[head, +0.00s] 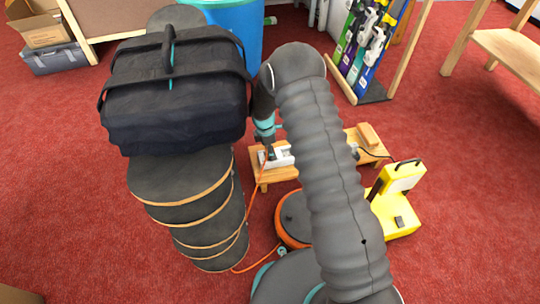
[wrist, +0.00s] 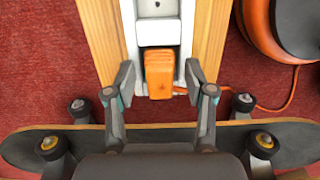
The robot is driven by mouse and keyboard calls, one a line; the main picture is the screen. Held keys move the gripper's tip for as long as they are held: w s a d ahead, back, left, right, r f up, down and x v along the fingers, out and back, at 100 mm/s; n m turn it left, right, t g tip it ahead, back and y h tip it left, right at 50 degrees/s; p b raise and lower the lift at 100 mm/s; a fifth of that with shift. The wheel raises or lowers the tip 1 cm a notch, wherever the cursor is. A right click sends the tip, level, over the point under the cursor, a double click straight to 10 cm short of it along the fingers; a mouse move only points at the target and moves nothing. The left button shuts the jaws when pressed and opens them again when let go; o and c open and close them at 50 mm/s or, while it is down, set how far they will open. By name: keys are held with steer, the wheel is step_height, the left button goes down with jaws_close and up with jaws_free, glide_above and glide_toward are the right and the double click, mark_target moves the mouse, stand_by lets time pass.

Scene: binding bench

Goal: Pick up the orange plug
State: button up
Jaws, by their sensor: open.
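The orange plug (wrist: 159,75) sits at the near end of a white power strip (wrist: 157,32), which lies on a wooden plank (wrist: 100,28). My gripper (wrist: 159,82) is open, with one finger on each side of the plug and a gap showing on both sides. An orange cord (wrist: 270,108) runs from near the plug to the right. In the head view my gripper (head: 269,150) is down at the white strip (head: 281,159) on a low wooden bench (head: 258,176); the plug cannot be made out there.
A dark board with wheels (wrist: 60,142) lies close by my gripper. An orange reel (head: 288,224) and a yellow work light (head: 396,205) stand near the bench. A black bag (head: 175,95) tops a stack of dark boards (head: 180,190) at left.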

steer(key=shift+f, duration=0.15)
steer(key=shift+c, duration=0.2)
jaws_close()
steer(key=shift+r, duration=0.65)
steer(key=r, duration=0.1)
steer(key=d+r, duration=0.1)
steer(key=r, duration=0.1)
steer(key=shift+r+p, duration=0.3)
steer(key=shift+p, duration=0.1)
steer(key=s+d+r+p, duration=0.1)
steer(key=s+d+r, duration=0.1)
steer(key=d+r, duration=0.4)
steer(key=d, duration=0.4)
steer(key=shift+s+d, duration=0.15)
steer(key=shift+d, duration=0.05)
steer(key=shift+r, duration=0.1)
